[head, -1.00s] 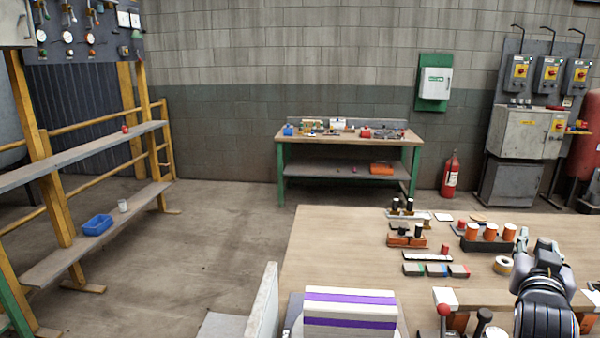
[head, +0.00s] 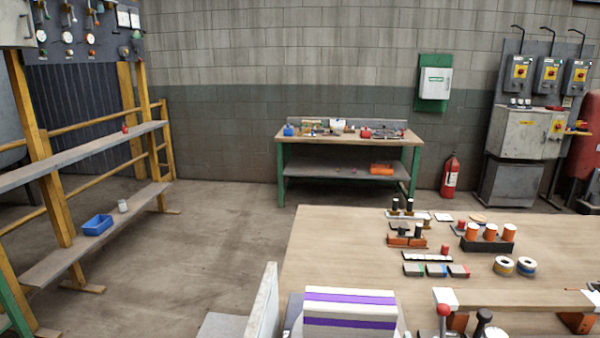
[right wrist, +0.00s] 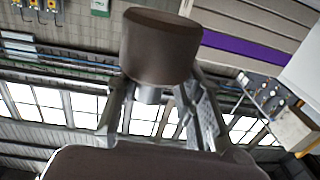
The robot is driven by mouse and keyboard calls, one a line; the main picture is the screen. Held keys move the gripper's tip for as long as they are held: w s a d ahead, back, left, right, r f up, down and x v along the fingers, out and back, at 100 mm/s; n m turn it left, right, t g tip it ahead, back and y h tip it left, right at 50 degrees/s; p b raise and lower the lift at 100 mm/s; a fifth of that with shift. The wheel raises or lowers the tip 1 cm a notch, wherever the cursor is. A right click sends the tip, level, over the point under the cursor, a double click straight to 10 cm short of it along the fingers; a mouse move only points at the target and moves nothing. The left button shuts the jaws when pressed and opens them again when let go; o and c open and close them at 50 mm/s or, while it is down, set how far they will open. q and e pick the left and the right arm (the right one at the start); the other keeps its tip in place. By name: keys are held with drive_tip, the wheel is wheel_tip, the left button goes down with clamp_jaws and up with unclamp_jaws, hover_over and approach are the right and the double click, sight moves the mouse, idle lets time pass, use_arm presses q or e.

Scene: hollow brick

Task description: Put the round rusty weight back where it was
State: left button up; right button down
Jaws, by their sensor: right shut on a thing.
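In the right wrist view a round, dark brown, rusty weight (right wrist: 158,48) sits between the fingertips of my right gripper (right wrist: 160,90). The gripper is shut on it and holds it up in the air. Walls, windows and a purple-striped surface show behind it. My right gripper and the weight are out of the head view. My left gripper is not in any view.
A wooden table (head: 330,240) holds orange cylinders in a dark tray (head: 487,246), two tape rolls (head: 514,266) and small blocks. Its near left part is bare. A far workbench (head: 345,137) and a left shelf (head: 110,220) stand across open floor.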

drive_tip(key=s+a+f+y, duration=0.1)
drive_tip(key=s+a+f, duration=0.1)
drive_tip(key=s, duration=0.8)
drive_tip(key=shift+s+a+f+n, duration=0.15)
drive_tip(key=shift+a+f+n, duration=0.15)
drive_tip(key=shift+f, duration=0.35)
